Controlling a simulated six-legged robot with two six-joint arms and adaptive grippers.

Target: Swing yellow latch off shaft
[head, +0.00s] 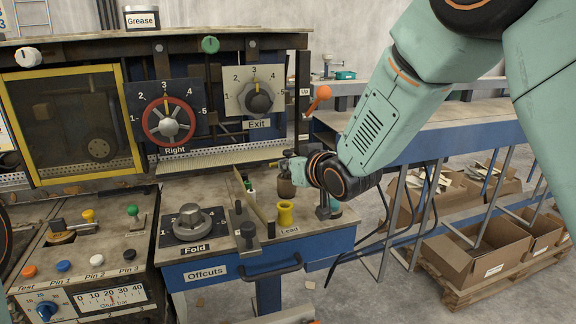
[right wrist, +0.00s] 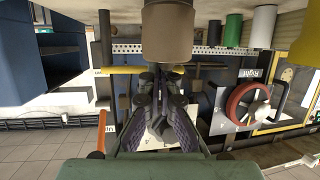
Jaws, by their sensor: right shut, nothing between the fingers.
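A thin yellow bar (right wrist: 123,70), likely the yellow latch, lies crosswise in the right wrist view, just left of my fingertips. I cannot tell whether it sits on a shaft. In the head view, a small yellow bit shows by the fingertips at the panel's lower edge, mostly hidden. My right gripper (head: 287,163) reaches left over the right end of the bench, in front of the panel. It also shows in the right wrist view (right wrist: 160,76), shut and empty, its tips close together. Contact with the bar cannot be told. My left gripper is out of view.
A brown cylinder (right wrist: 167,35) is close to the gripper. A yellow cup-shaped piece (head: 285,213) and a grey Fold knob (head: 193,222) stand on the bench. The red Right wheel (head: 169,122) and orange-knobbed lever (head: 319,96) are nearby. Boxes (head: 474,258) stand at right.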

